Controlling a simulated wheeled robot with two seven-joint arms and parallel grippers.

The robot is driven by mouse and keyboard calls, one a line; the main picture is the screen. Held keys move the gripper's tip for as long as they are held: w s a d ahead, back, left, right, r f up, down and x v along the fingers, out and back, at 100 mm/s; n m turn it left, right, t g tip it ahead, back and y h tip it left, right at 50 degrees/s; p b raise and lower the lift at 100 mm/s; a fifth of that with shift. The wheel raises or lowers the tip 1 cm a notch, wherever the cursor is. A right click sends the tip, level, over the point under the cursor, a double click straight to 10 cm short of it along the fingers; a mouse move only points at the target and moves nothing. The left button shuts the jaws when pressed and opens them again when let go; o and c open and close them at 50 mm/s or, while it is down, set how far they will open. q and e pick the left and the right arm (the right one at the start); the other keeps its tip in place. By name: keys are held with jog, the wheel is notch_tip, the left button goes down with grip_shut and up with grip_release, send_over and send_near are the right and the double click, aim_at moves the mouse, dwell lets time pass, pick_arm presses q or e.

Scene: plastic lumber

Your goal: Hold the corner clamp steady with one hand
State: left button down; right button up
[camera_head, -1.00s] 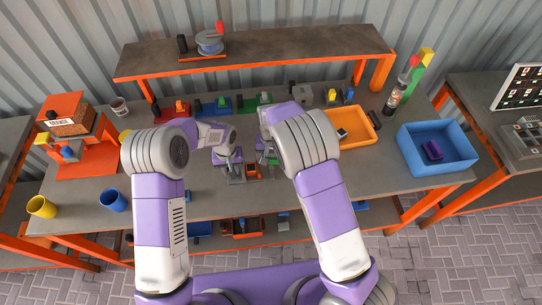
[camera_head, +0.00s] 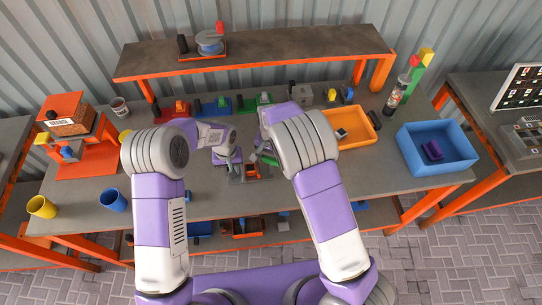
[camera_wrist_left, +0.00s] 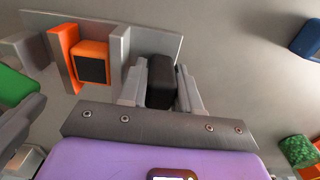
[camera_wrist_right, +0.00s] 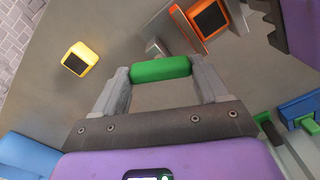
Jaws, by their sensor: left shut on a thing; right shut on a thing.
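The corner clamp (camera_head: 252,172) lies on the workbench, a grey plate with an orange part. In the left wrist view its plate (camera_wrist_left: 150,45) carries an orange block with a black face (camera_wrist_left: 92,62). My left gripper (camera_wrist_left: 160,75) is shut on a black block (camera_wrist_left: 160,88) at the plate's edge; in the head view this gripper (camera_head: 236,166) is just left of the clamp. My right gripper (camera_wrist_right: 161,75) is shut on a green bar (camera_wrist_right: 161,69), close to the clamp's orange block (camera_wrist_right: 208,18). In the head view the bar (camera_head: 267,159) is partly hidden by my right arm.
An orange tray (camera_head: 372,137) and a blue bin (camera_head: 450,167) with a purple piece stand to the right. Yellow (camera_head: 42,206) and blue (camera_head: 113,200) cups stand at the left. A raised shelf (camera_head: 260,50) spans the back. The bench front between cups and bin is mostly clear.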

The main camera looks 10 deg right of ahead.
aim_at(271, 158)
jog(key=o, duration=1.1)
jog(key=shift+c, duration=0.2)
notch_tip(271, 158, up, 12)
pick_arm(q)
jog(key=c, duration=0.7)
grip_release()
